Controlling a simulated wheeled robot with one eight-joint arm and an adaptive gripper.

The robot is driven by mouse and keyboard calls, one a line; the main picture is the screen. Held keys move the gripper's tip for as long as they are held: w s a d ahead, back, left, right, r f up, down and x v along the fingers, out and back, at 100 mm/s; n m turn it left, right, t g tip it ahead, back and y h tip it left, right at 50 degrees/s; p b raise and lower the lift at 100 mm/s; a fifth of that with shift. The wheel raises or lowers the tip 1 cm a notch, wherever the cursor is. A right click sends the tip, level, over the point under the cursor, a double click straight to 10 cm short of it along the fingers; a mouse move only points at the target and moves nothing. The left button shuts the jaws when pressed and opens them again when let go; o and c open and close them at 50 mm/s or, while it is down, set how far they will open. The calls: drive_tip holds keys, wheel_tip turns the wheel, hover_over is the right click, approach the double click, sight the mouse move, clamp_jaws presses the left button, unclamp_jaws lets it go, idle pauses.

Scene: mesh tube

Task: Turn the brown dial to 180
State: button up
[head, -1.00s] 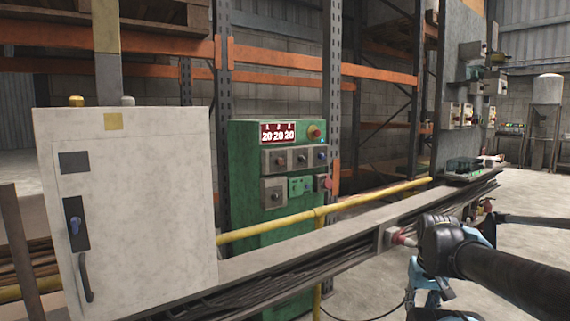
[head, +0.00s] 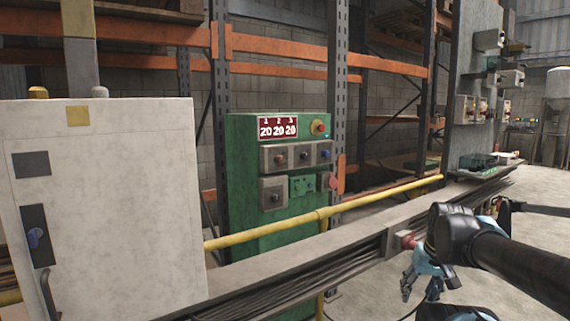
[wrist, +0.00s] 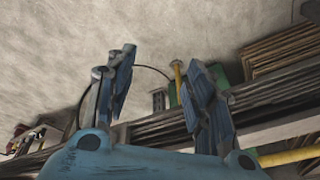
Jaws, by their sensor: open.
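A green control cabinet (head: 240,170) stands beyond the yellow rail. Its red display (head: 278,128) reads 20 20 20 under the labels 1, 2 and 3. Below it a grey panel holds three small dials: a brownish left dial (head: 280,158), a middle dial (head: 304,156) of unclear brown or dark colour, and a blue right dial (head: 326,154). My gripper (head: 408,288) hangs low at the right, well away from the cabinet and touching nothing. In the wrist view my gripper (wrist: 160,75) has its blue fingers apart, with nothing between them.
A white cabinet (head: 105,200) stands close at the left. A yellow rail (head: 380,192) and a grey cable tray (head: 300,262) run between me and the green cabinet. The cabinet also has a red button (head: 319,127). Free concrete floor lies at the right.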

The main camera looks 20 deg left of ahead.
sight(283, 160)
drive_tip(key=w+a+r+n+t+y, duration=0.1)
drive_tip(key=w+a+r+t+y, duration=0.25)
drive_tip(key=w+a+r, duration=0.75)
drive_tip(key=w+a+r+t+y, duration=0.2)
drive_tip(key=w+a+r+y, duration=0.35)
drive_tip(key=w+a, duration=0.55)
drive_tip(key=w+a+r+n+t+y, duration=0.15)
drive_tip(key=w+a+r+y, duration=0.25)
drive_tip(key=w+a+r, duration=0.75)
drive_tip(key=shift+m+t, duration=0.3)
drive_tip(key=shift+m, duration=0.05)
drive_tip(key=w+a, duration=0.2)
drive_tip(key=a, duration=0.3)
drive_tip(key=w+a+f, duration=0.1)
drive_tip(key=w+a, duration=0.1)
drive_tip(key=a, duration=0.3)
drive_tip(key=w+a+f, duration=0.1)
drive_tip(key=w+a, duration=0.1)
drive_tip(key=a, duration=0.3)
drive_tip(key=shift+a+f, duration=0.15)
drive_tip(key=shift+a, duration=0.1)
drive_tip(key=c, duration=1.1)
